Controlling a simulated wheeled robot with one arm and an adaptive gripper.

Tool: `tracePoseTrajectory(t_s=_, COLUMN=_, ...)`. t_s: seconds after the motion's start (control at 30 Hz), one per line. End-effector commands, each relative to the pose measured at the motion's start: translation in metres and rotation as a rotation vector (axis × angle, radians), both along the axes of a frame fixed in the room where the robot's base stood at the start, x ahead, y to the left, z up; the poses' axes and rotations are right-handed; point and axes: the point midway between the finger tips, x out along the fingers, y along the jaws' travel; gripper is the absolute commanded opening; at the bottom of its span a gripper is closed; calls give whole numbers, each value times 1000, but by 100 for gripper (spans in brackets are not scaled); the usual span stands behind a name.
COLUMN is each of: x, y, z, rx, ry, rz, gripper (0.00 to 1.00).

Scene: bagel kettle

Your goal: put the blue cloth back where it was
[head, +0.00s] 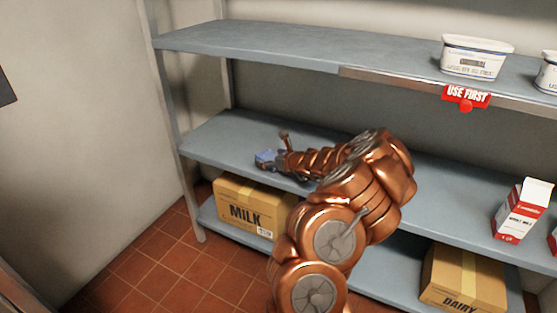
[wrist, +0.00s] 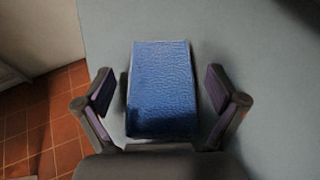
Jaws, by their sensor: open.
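The blue cloth (wrist: 162,88) is a folded, textured rectangle lying on the grey-blue middle shelf (wrist: 268,70). In the head view the cloth (head: 265,155) shows small, near the left part of that shelf (head: 225,130). My gripper (wrist: 160,92) is open, with one finger on each side of the cloth. A gap shows between each finger and the cloth in the wrist view. In the head view my gripper (head: 280,157) is at the cloth, and my arm hides part of the shelf.
A MILK carton box (head: 243,208) and a DAIRY box (head: 462,278) are on the bottom shelf. A white tub (head: 474,57) stands on the top shelf above a red USE FIRST tag (head: 466,96). A milk carton (head: 522,210) stands at the middle shelf's right. The shelf's left edge is near the cloth.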

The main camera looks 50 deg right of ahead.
Motion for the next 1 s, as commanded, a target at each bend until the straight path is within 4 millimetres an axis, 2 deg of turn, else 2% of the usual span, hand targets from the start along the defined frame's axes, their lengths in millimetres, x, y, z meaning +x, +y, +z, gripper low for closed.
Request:
tracePoseTrajectory(t_s=0.7, x=-84, y=8, z=36, rx=2, ry=-2, rz=-2, gripper=95)
tracePoseTrajectory(t_s=1.0, x=-107, y=9, z=45, rx=0, ry=-1, rz=-3, gripper=95)
